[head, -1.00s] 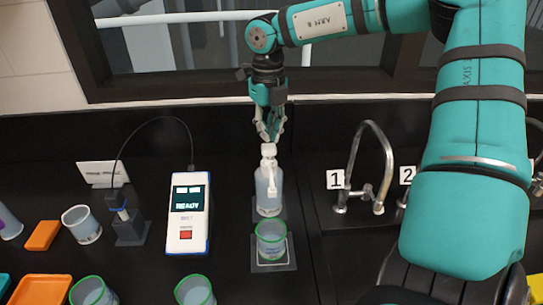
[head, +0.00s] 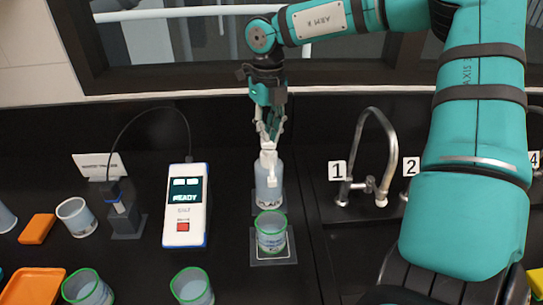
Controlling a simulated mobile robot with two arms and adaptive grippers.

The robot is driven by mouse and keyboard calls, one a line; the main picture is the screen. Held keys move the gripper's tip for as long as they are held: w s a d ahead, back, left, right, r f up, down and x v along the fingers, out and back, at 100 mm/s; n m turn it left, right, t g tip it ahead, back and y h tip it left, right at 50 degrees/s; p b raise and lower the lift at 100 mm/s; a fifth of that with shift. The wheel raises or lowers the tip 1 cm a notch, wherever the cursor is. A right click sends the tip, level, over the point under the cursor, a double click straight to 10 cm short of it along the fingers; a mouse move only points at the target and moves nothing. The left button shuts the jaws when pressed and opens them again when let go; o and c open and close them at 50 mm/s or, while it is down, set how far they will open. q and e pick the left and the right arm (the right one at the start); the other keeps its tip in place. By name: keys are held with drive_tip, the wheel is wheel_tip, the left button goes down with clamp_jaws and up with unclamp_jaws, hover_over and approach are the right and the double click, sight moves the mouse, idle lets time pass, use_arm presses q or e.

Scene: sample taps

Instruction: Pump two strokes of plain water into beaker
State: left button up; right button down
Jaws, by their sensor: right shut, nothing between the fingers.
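The pump bottle (head: 268,186) stands upright on the black bench, pale and translucent with a white pump head (head: 267,157). A green-rimmed beaker (head: 271,233) stands on a dark square pad (head: 286,257) just in front of the bottle, below the pump's spout. My right gripper (head: 269,140) is shut and empty, pointing down with its fingertips right at the top of the pump head. Whether they touch it is hard to tell. My left gripper is not in view.
A white meter (head: 185,232) reading READY stands to the left, with a cabled probe in a stand (head: 125,215). Several more beakers and an orange tray (head: 33,286) are at the lower left. Numbered taps (head: 372,160) stand to the right, partly behind my right arm.

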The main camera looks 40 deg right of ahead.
drive_tip(key=shift+f, duration=0.35)
drive_tip(key=shift+r, duration=0.1)
drive_tip(key=shift+r+p, duration=0.65)
drive_tip(key=shift+r, duration=1)
drive_tip(key=shift+f, duration=0.2)
